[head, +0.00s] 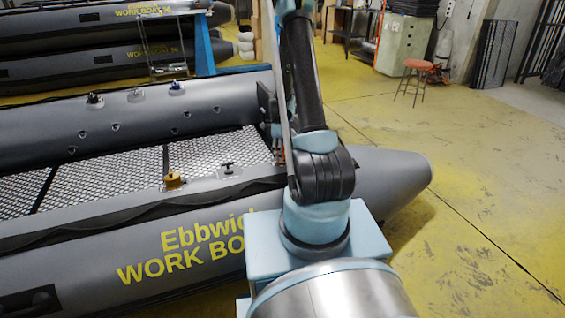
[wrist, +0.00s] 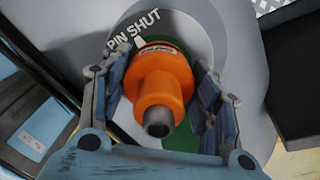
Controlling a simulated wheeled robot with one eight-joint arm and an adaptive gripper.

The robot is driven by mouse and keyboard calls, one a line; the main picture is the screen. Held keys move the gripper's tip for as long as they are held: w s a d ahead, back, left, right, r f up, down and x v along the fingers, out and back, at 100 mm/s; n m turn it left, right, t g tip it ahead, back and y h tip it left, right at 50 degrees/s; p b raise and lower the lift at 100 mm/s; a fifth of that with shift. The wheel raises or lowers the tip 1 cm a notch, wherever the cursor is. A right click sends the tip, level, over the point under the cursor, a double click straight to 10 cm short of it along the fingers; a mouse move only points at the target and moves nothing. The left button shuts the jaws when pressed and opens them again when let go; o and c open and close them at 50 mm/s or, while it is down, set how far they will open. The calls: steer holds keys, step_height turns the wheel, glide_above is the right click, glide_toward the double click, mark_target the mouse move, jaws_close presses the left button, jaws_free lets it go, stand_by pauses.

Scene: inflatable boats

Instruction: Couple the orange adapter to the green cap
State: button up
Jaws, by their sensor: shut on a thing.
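The orange adapter (wrist: 158,80), a stepped cylinder with a grey metal stub at its near end, fills the middle of the wrist view. My gripper (wrist: 163,95) is shut on it, with one finger on each side. The green cap (wrist: 185,138) shows as a green patch behind and below the adapter, on a round grey patch. The adapter covers most of the cap, so I cannot tell whether the two touch or are engaged. A white pointer and the lettering "PIN SHUT" (wrist: 148,33) lie by the adapter's far edge. In the head view my arm hides the adapter and cap.
The grey inflatable boat (head: 215,205) lies along my left side. A yellow-brown fitting (head: 172,180) and a black T-handle (head: 228,168) are on its near side. Several small caps line its far tube. A red stool (head: 417,66) stands on the open yellow floor at right.

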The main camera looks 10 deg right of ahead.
stand_by(0.3)
steer(key=m, duration=0.2)
steer(key=shift+m, duration=0.3)
steer(key=shift+c, duration=0.5)
steer(key=shift+d+m, duration=0.15)
steer(key=shift+m, duration=0.55)
steer(key=c, duration=0.4)
steer(key=shift+o, duration=0.2)
steer(key=shift+s, duration=0.1)
steer(key=shift+d, duration=0.1)
steer(key=shift+d+m, duration=0.1)
steer(key=shift+m, duration=2.1)
steer(key=o, duration=1.6)
